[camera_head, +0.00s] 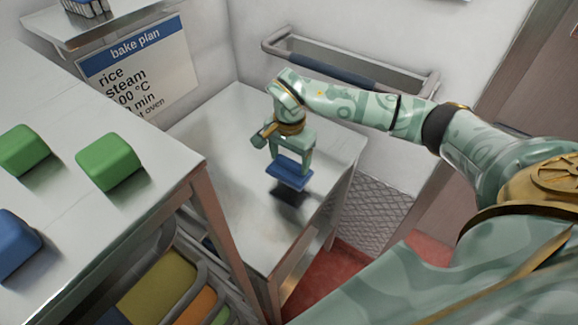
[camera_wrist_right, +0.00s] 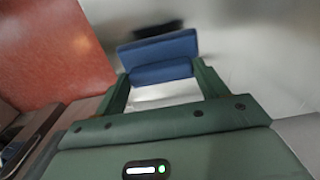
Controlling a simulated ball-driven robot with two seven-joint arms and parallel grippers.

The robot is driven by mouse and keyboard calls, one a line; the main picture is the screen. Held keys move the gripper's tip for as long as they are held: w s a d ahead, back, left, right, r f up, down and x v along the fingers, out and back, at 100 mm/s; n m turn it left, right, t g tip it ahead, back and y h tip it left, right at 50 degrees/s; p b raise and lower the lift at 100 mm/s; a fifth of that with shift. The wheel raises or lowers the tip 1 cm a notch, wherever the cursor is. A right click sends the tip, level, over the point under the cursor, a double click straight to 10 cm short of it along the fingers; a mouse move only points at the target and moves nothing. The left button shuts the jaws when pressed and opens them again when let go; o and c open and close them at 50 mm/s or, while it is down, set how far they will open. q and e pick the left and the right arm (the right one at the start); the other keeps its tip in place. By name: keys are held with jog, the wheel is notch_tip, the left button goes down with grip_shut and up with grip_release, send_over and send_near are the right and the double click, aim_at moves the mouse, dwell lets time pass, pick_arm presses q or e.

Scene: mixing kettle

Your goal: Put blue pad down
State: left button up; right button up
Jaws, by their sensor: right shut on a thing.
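My right gripper (camera_head: 291,166) is shut on the blue pad (camera_head: 287,179), in the middle of the head view. The pad is held above the steel table (camera_head: 240,205), with a dark shadow or reflection on the surface beneath it. In the right wrist view, the blue pad (camera_wrist_right: 158,58) sits between the two green fingers (camera_wrist_right: 160,82). Steel surface shows beyond the pad, with a dark patch past its far edge. My left gripper is not in view.
A nearer counter (camera_head: 70,225) at left holds two green blocks (camera_head: 110,161) (camera_head: 23,150) and a blue block (camera_head: 14,245). Below it is a rack with coloured items (camera_head: 160,287). A wall rail (camera_head: 345,66) runs behind the steel table. A bake plan sign (camera_head: 138,68) hangs on the wall.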

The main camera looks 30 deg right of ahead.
aim_at(289, 159)
jog(key=shift+w+d+f, duration=0.1)
jog(key=shift+w+f, duration=0.1)
jog(key=shift+f, duration=0.05)
notch_tip(289, 159, down, 4)
jog(key=shift+w+d+r+b, duration=0.1)
jog(key=shift+w+r+b, duration=0.05)
jog(key=shift+b, duration=0.15)
jog(key=o, duration=0.9)
notch_tip(289, 159, up, 12)
jog(key=shift+r+p, duration=0.1)
jog(key=shift+p, duration=0.85)
